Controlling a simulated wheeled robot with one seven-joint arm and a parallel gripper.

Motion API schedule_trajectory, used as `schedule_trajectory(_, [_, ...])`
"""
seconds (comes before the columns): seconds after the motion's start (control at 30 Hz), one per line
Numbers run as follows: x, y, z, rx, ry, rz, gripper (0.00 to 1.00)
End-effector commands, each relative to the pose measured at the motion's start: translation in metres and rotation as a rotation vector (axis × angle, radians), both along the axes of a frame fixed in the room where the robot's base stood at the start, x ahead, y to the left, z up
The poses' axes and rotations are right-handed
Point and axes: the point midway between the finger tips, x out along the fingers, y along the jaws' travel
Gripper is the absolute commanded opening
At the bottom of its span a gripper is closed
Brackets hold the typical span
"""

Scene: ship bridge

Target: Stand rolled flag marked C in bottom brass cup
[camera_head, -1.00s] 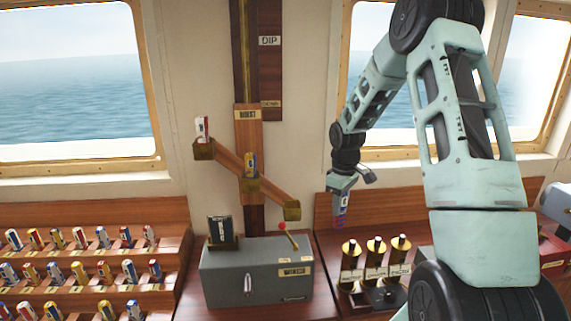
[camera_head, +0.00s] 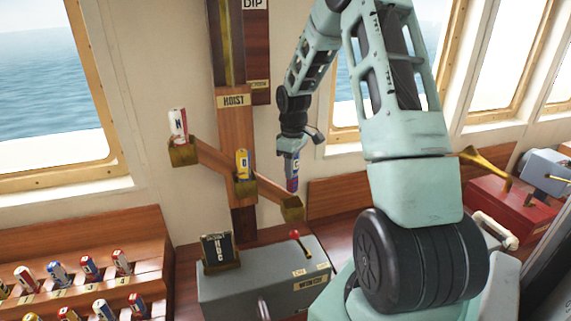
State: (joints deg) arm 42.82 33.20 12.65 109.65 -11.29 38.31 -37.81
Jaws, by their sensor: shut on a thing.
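My gripper (camera_head: 292,161) is shut on a rolled flag (camera_head: 292,184) with blue, white and red bands. The flag hangs upright just above the bottom brass cup (camera_head: 291,209); I cannot tell if its lower end is at the rim or apart. Its letter is too small to read. The cup is at the lower right end of the slanted wooden bar. A white and red flag marked N (camera_head: 178,122) stands in the top brass cup (camera_head: 183,152). A yellow and blue flag marked D (camera_head: 242,164) stands in the middle cup (camera_head: 245,187).
A dark card reading N, D, C (camera_head: 216,248) stands on the grey winch box (camera_head: 240,289), below the cups. A red-knobbed lever (camera_head: 297,236) rises from the box near the bottom cup. A rack of rolled flags (camera_head: 140,236) is at the left.

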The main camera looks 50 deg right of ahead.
Motion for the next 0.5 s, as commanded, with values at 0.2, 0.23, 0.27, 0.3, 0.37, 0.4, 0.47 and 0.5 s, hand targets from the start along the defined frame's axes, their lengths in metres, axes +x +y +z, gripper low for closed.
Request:
schedule_trajectory(0.2, [0.0,0.0,-0.014,0.0,0.0,-0.001,0.1])
schedule_trajectory(0.23, [0.0,0.0,-0.016,0.0,0.0,-0.001,0.1])
schedule_trajectory(0.27, [0.0,0.0,-0.018,0.0,0.0,-0.001,0.1])
schedule_trajectory(0.3, [0.0,0.0,-0.022,0.0,0.0,-0.001,0.1])
schedule_trajectory(0.37, [0.0,0.0,-0.027,0.0,0.0,-0.001,0.1])
schedule_trajectory(0.4, [0.0,0.0,-0.031,0.0,0.0,0.0,0.1])
schedule_trajectory(0.47, [0.0,0.0,-0.036,0.0,0.0,0.0,0.1])
schedule_trajectory(0.5, [0.0,0.0,-0.039,0.0,0.0,0.0,0.1])
